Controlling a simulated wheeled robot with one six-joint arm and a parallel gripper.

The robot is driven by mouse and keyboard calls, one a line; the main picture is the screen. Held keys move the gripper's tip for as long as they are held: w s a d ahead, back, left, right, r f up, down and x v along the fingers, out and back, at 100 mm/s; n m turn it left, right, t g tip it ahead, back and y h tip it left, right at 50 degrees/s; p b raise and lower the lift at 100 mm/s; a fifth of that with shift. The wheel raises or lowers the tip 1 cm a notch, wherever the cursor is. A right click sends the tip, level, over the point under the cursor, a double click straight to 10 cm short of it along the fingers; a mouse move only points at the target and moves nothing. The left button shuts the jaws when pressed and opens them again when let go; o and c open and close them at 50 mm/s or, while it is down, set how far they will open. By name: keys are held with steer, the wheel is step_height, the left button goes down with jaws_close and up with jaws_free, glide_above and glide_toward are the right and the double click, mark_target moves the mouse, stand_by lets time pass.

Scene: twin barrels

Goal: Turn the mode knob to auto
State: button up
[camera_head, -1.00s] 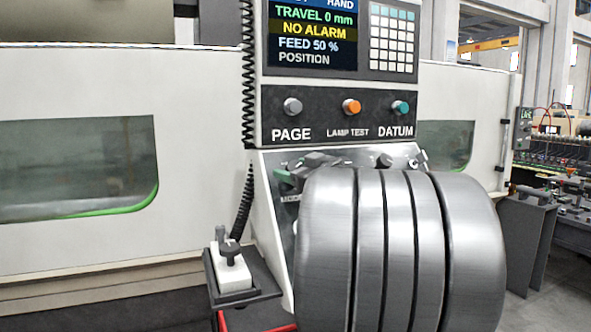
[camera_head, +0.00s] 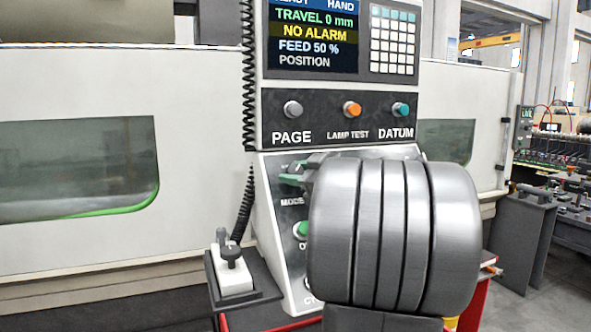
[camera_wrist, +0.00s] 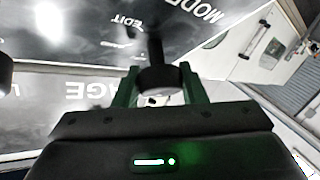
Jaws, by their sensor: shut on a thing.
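The mode knob (camera_wrist: 158,80) is a dark round knob on the sloped panel, between my green fingers in the wrist view. My gripper (camera_wrist: 156,74) is shut on it. In the head view my gripper (camera_head: 291,174) is at the panel's upper left, just above the partly covered MODE label (camera_head: 292,202). My grey arm hides most of the panel there. The wrist view shows the MODE and EDIT lettering upside down; no AUTO mark is readable. The display (camera_head: 313,35) reads HAND at its top, with NO ALARM and FEED 50 %.
Above the sloped panel are the PAGE button (camera_head: 293,109), the orange LAMP TEST button (camera_head: 352,109) and the DATUM button (camera_head: 400,109). A green button (camera_head: 301,229) shows below the MODE label. A small lever box (camera_head: 234,275) stands at the left, near a coiled cable (camera_head: 243,205).

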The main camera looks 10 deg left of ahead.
steer(key=n+g, duration=0.3)
steer(key=n, duration=0.1)
steer(key=shift+n, duration=0.3)
steer(key=n+g+h, duration=0.2)
steer(key=n+g, duration=0.1)
steer(key=n, duration=0.1)
steer(key=shift+n, duration=0.3)
steer(key=o, duration=1)
steer(key=b+v, duration=0.1)
steer(key=v, duration=1.2)
steer(key=shift+d+r, duration=0.3)
